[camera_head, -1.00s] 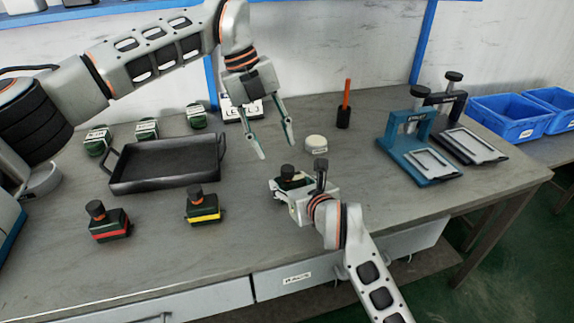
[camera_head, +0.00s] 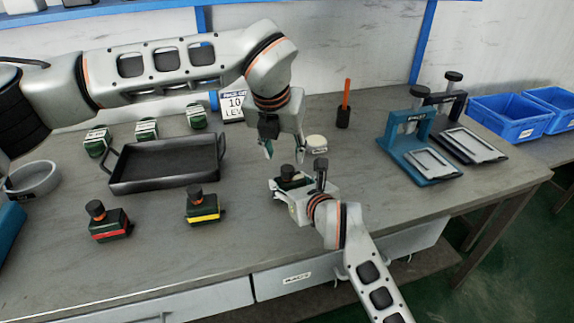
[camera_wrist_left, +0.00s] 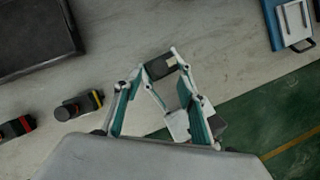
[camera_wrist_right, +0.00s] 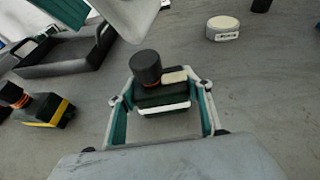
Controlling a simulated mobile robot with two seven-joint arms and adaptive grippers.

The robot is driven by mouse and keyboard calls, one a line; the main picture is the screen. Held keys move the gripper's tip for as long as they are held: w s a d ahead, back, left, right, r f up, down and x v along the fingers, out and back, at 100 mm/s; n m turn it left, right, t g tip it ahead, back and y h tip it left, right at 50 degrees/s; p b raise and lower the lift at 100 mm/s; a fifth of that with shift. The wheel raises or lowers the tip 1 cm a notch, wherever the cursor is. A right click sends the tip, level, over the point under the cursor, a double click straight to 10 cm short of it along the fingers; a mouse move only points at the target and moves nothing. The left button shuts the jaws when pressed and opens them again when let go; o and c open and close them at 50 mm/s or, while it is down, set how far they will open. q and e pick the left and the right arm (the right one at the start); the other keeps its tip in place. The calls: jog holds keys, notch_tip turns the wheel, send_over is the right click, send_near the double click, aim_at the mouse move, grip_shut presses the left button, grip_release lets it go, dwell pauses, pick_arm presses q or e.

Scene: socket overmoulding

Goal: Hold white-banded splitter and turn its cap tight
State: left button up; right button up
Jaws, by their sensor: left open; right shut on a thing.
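The white-banded splitter (camera_wrist_right: 163,98) is a dark green block with a white band. Its black cap (camera_wrist_right: 145,68) stands upright on top; in the head view the cap (camera_head: 287,172) shows just below my left gripper. My right gripper (camera_head: 290,187) is shut on the splitter's sides, and its fingers flank the block in the right wrist view (camera_wrist_right: 160,112). My left gripper (camera_head: 285,153) is open and empty, above and slightly behind the cap. In the left wrist view its fingers (camera_wrist_left: 160,75) are spread, with a dark part of the splitter or cap showing between the tips.
A yellow-banded splitter (camera_head: 203,207) and a red-banded splitter (camera_head: 109,224) stand to the left. A black tray (camera_head: 165,183) lies behind them. A round white puck (camera_head: 316,142) is close behind my grippers.

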aim_at(287, 168)
pick_arm(q)
jog(key=x, duration=0.6)
jog(key=shift+w+f, duration=0.15)
jog(key=shift+f, duration=0.25)
jog(key=c, duration=1.1)
